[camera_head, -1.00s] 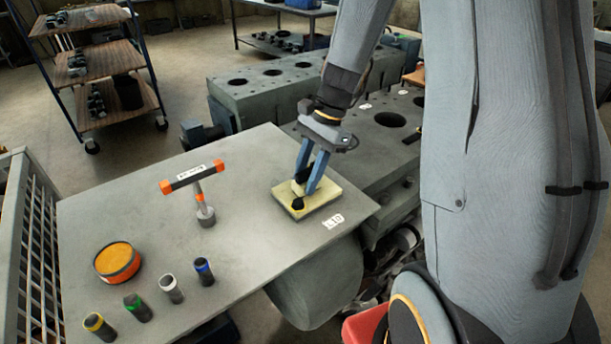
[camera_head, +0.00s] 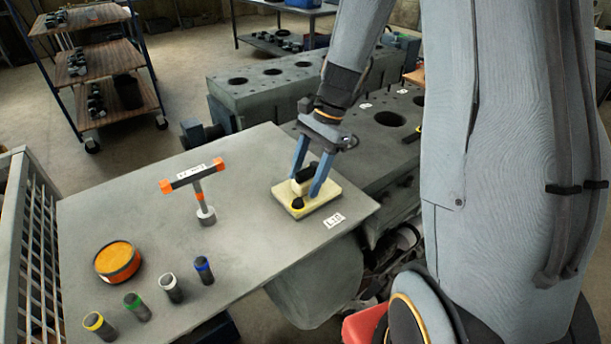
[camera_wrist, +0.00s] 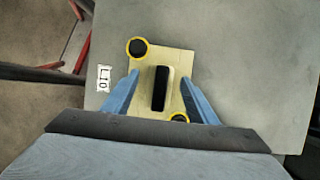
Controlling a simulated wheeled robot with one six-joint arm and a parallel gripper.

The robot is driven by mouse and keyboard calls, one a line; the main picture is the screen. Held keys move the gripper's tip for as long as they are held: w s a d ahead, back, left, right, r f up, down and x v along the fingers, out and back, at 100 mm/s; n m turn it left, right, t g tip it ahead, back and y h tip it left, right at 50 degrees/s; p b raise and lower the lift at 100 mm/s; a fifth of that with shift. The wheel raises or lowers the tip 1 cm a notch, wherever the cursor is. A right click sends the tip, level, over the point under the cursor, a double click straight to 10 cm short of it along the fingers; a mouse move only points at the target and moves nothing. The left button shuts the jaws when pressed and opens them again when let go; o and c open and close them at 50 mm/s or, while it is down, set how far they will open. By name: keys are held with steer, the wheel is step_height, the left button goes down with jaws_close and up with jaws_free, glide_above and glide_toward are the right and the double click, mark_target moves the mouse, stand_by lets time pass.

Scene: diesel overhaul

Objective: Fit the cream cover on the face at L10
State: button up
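The cream cover (camera_head: 320,202) lies flat on the grey bench beside the L10 label (camera_head: 334,220). It has a raised middle block and a black bar handle (camera_wrist: 160,88). Two black round parts with yellow rings sit at opposite corners, one (camera_wrist: 138,48) clear in the wrist view and the other (camera_wrist: 179,118) partly cut off by my gripper. My gripper (camera_head: 305,188) is open, its blue fingers on either side of the handle with gaps between. The face under the cover is hidden, so I cannot tell how the cover seats.
A T-handled tool (camera_head: 203,195) stands on the bench (camera_head: 240,160) left of the cover. An orange-topped tin (camera_head: 117,262) and several ringed cylinders stand at the front left. Engine blocks (camera_head: 270,85) lie behind. The bench's right edge is close to the cover.

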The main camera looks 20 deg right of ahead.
steer(key=shift+b+v, duration=1)
steer(key=shift+v, duration=2.9)
